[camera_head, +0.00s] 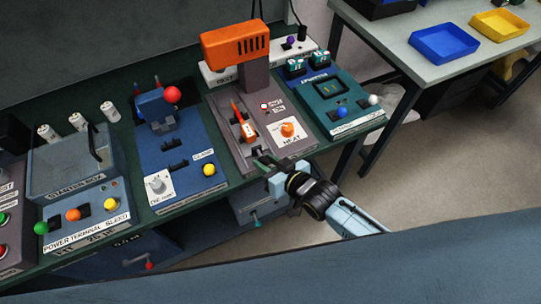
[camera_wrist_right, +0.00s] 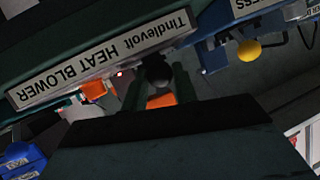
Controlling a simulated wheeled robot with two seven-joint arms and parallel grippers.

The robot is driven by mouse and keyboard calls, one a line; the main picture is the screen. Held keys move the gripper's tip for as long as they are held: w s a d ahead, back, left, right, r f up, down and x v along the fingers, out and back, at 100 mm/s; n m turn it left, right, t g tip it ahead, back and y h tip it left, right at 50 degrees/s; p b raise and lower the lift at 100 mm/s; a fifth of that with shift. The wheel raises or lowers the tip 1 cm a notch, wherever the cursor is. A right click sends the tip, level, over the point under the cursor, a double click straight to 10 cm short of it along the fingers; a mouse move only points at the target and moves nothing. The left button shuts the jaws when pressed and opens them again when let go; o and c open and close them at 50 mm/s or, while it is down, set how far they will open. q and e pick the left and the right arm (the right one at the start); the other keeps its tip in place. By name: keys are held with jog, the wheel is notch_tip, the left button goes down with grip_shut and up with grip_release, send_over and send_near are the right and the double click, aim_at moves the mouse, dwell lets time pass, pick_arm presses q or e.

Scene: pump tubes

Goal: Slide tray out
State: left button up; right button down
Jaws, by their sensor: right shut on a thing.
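The heat blower station (camera_head: 232,85) is a grey unit with an orange blower head over a long channel. In the channel lies an orange and white piece (camera_head: 247,128); I cannot clearly make out the tray under it. My right gripper (camera_head: 262,163) is at the front edge of this station, with its arm coming from the lower right. In the right wrist view its dark fingers (camera_wrist_right: 158,88) are shut on a dark round knob (camera_wrist_right: 157,70), below the "HEAT BLOWER" label (camera_wrist_right: 105,58). My left gripper is not in view.
The blue press station (camera_head: 180,150) with a yellow knob stands left of the heat blower. A teal station (camera_head: 335,95) stands to its right. A side table (camera_head: 440,50) holds blue and yellow trays. Open floor (camera_head: 420,160) lies in front of the bench's right end.

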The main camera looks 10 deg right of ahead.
jog(key=c, duration=1.1)
grip_release()
jog(key=shift+s, duration=0.1)
jog(key=p+v, duration=0.1)
jog(key=v, duration=1.2)
jog(key=shift+r, duration=0.1)
jog(key=s+d+f+g+h+b, duration=0.1)
jog(key=s+d+f+h, duration=0.15)
jog(key=f, duration=0.65)
jog(key=s+d+f+m+g+h+b, duration=0.15)
jog(key=d+f, duration=0.25)
jog(key=f, duration=0.5)
jog(key=s+d+f+g+h, duration=0.1)
jog(key=s+d+f+g, duration=0.2)
jog(key=f, duration=0.6)
jog(key=s+d+f+g+h+b, duration=0.1)
jog(key=s+f+g, duration=0.1)
jog(key=s+f, duration=0.5)
jog(key=s+d+f+g+h+b, duration=0.1)
jog(key=s+f+g+b, duration=0.1)
jog(key=s+f, duration=0.6)
jog(key=s+g, duration=0.1)
jog(key=s, duration=0.5)
jog(key=shift+s+d, duration=0.2)
jog(key=shift+d, duration=0.1)
